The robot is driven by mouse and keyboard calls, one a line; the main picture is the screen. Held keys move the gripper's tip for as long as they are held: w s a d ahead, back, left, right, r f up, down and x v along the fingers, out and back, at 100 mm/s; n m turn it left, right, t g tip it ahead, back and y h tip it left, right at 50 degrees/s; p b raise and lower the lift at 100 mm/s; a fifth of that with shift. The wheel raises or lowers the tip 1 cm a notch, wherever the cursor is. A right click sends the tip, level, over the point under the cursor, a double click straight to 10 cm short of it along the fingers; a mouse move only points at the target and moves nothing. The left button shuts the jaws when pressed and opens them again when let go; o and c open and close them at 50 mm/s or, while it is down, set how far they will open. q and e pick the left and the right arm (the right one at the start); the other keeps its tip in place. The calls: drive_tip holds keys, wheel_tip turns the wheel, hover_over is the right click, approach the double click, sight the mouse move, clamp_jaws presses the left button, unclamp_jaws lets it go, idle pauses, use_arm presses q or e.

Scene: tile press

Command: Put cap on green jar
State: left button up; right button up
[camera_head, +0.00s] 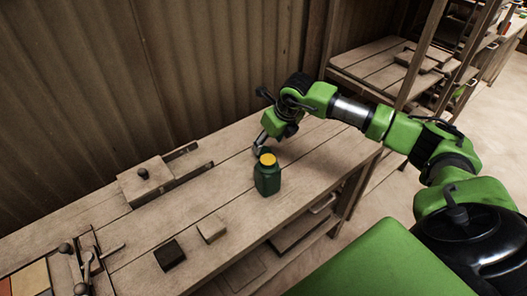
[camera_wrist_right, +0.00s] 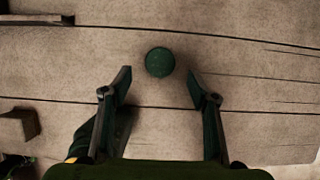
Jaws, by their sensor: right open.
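The green jar (camera_head: 267,182) stands upright on the wooden bench, with a yellow-orange top (camera_head: 267,159) showing. Part of it also shows at the lower left of the right wrist view (camera_wrist_right: 112,138). A round dark green cap (camera_wrist_right: 160,62) lies on the bench in the right wrist view, just beyond the fingertips and centred between them. In the head view I cannot clearly make out the cap near the jar and gripper. My right gripper (camera_wrist_right: 160,84) is open and empty, pointing down at the bench behind the jar. My left gripper is not in view.
A dark block (camera_head: 169,255) and a pale block (camera_head: 211,229) lie left of the jar. A wooden slab with a knob (camera_head: 145,181) lies near the wall. A device with levers (camera_head: 86,262) stands at the lower left. The bench's right end is clear.

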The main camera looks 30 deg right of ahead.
sight(264, 152)
drive_tip(key=shift+f, duration=0.15)
drive_tip(key=p+x, duration=0.1)
drive_tip(key=x, duration=0.4)
drive_tip(key=shift+s+p, duration=0.1)
drive_tip(key=shift+p, duration=0.25)
drive_tip(key=shift+d, duration=0.1)
drive_tip(key=shift+c, duration=0.4)
drive_tip(key=c, duration=0.7)
